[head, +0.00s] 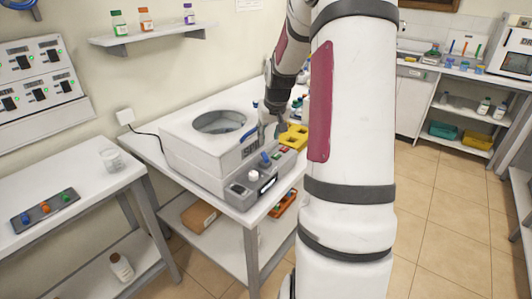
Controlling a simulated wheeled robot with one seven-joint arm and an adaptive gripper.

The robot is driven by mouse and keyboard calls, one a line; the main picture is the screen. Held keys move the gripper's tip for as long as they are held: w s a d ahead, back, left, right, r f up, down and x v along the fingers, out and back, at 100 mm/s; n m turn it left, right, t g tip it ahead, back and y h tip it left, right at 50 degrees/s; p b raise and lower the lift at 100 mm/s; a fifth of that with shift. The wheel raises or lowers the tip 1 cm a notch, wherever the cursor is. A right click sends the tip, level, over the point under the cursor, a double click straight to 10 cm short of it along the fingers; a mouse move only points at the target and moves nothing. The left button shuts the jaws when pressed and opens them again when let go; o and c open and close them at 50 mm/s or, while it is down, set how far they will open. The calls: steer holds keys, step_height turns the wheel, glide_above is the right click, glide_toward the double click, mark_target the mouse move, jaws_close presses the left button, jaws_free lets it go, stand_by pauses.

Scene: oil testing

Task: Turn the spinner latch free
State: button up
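The spinner (185,155) is a large white machine with a round dark opening (220,121) on top, standing on a white table. A front panel (262,178) carries a pale round knob, a small display and blue, red and green controls. A small blue part (249,135) shows on its right side, above the panel; I cannot tell for sure which part is the latch. My gripper (270,135) reaches down at the spinner's right side, close to the blue part and panel. Its fingers are small and partly merged with the machine, so contact and opening are unclear.
A yellow block with holes (293,137) sits just right of my gripper, with bottles behind it. My arm hides the table's right end. A left table (75,195) holds a clear beaker (110,159) and a coloured-knob strip (45,207). Floor at right is clear.

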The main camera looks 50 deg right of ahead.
mark_target(265, 156)
steer(key=x, duration=1.1)
steer(key=shift+f, duration=0.15)
jaws_close()
